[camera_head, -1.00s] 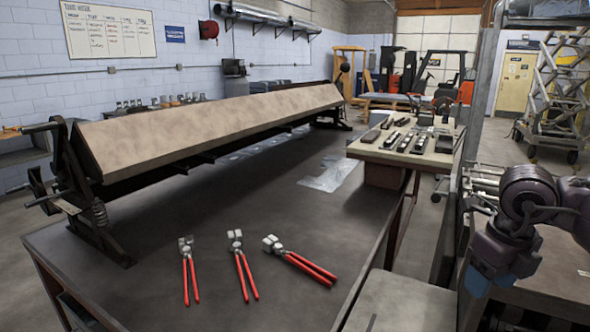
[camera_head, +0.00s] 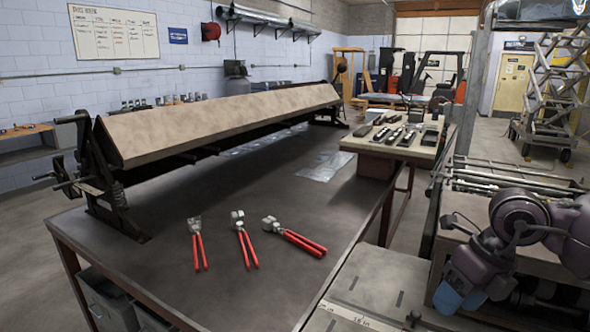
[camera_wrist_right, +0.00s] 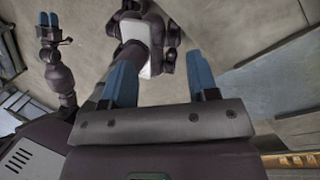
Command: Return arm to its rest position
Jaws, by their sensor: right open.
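My right gripper (camera_head: 460,292) is at the lower right of the head view, with blue fingertips pointing down. It is beside the workbench, apart from it, and touches nothing that I can see. In the right wrist view its two blue fingers (camera_wrist_right: 163,80) stand wide apart with nothing held between them. Another gripper with blue fingertips, my left one (camera_wrist_right: 48,20), shows small at the upper left of the right wrist view. Its fingers are close together, and I cannot tell whether they are shut. It is outside the head view.
Several red-handled pliers (camera_head: 244,245) lie on the dark workbench (camera_head: 200,290), before a long sheet-bending brake (camera_head: 220,125). A small table (camera_head: 372,146) with tools stands behind. A grey surface (camera_head: 375,285) lies left of my right gripper; a rack with rods (camera_head: 510,182) is behind it.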

